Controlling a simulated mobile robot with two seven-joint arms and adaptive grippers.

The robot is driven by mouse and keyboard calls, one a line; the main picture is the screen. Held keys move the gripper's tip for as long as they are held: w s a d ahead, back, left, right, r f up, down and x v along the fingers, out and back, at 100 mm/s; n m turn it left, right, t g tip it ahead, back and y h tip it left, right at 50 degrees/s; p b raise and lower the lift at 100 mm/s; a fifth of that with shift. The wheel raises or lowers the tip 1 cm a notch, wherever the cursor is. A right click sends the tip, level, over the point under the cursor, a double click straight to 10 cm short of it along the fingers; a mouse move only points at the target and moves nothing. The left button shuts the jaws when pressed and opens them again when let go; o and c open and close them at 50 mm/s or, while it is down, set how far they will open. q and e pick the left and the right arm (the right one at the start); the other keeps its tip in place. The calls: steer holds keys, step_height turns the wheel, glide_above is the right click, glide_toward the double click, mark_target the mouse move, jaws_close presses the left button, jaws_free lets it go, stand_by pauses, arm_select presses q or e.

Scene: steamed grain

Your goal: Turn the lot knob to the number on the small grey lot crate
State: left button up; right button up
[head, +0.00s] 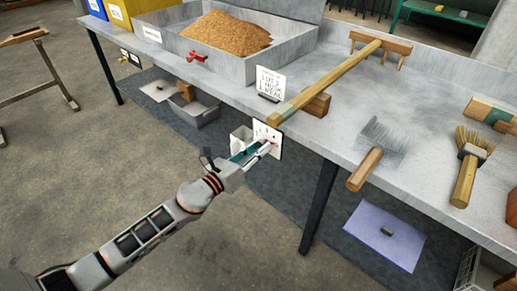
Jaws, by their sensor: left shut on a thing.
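A white dial plate (274,134) with dark marks is fixed on the front edge of the grey bench. My left gripper (264,150) reaches it from the lower left and is shut at the plate's face, on the lot knob. The fingers hide the knob, so its setting cannot be read. A small grey crate (205,117) sits low under the bench at the left; I cannot make out a number on it. My right gripper is not in view.
The bench (350,120) holds a tray of brown grain (225,35), a wooden rake (330,80), a handwritten card (270,82), a wire whisk-like tool (366,168) and a brush (466,178). A red valve (197,57) juts from the tray. A bench leg (319,205) stands right of the plate.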

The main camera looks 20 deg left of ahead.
arm_select(q)
steer(key=shift+m, duration=1)
steer(key=o, duration=1.1)
steer(key=shift+s+a, duration=0.1)
steer(key=v, duration=1.1)
steer(key=shift+s, duration=0.4)
steer(key=shift+a, duration=0.1)
